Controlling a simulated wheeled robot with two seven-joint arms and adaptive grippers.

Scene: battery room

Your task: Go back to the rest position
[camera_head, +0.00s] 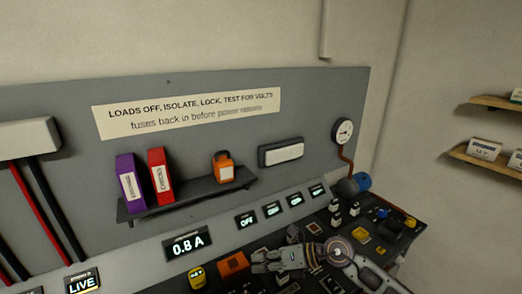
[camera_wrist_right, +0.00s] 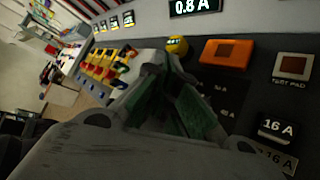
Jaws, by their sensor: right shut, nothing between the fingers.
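My right gripper (camera_head: 258,261) reaches in from the lower right of the head view, over the dark control panel (camera_head: 325,262), with its fingers pointing left. It is shut and holds nothing. In the right wrist view its fingers (camera_wrist_right: 177,75) come together near the middle, just below a small yellow round thing (camera_wrist_right: 177,45). An orange block with a dark centre (camera_head: 233,265) is just left of the fingertips in the head view. My left gripper is not in view.
A display (camera_head: 187,245) reads 0.8 A. Wall shelves (camera_head: 490,163) stand at right. Space above the panel looks clear.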

